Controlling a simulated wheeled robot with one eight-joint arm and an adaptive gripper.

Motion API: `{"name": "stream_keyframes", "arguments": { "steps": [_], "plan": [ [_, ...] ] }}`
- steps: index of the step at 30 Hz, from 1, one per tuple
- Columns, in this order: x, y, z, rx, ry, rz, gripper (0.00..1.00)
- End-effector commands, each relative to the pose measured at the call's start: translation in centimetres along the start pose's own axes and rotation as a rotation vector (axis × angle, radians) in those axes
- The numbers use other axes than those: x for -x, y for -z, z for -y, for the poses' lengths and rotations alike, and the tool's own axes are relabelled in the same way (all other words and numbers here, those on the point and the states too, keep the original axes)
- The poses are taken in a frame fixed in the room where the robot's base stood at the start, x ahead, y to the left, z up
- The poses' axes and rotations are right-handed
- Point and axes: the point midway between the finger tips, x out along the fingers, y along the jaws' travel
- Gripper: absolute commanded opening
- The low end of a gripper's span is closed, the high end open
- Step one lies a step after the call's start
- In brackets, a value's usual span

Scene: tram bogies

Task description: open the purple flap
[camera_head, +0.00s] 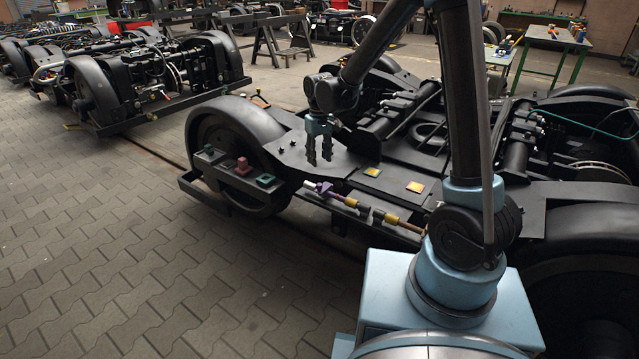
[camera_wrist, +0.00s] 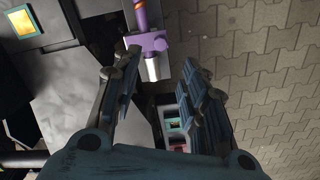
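The purple flap (camera_head: 325,188) is a small purple piece at the left end of a pipe that runs along the near edge of the dark bogie. In the wrist view the purple flap (camera_wrist: 148,42) shows at top centre, beyond my fingertips, with a silver pipe end below it and an orange section above it. My gripper (camera_head: 319,158) hangs pointing down over the bogie's flat plate, behind and above the flap in the head view. In the wrist view my gripper (camera_wrist: 160,68) has its two fingers spread apart with nothing between them. It does not touch the flap.
A grey shelf (camera_head: 218,169) left of the pipe carries green and red blocks (camera_head: 243,165). Yellow pipe sections (camera_head: 351,202) continue to the right. Paved floor (camera_head: 130,260) at left is clear.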

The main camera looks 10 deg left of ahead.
Motion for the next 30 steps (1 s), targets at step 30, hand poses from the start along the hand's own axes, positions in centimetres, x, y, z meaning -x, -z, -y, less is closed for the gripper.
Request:
{"name": "stream_keyframes", "arguments": {
  "steps": [30],
  "plan": [
    [-11.4, 0.0, 0.0, 0.000, 0.000, 0.000, 0.40]
  ]
}}
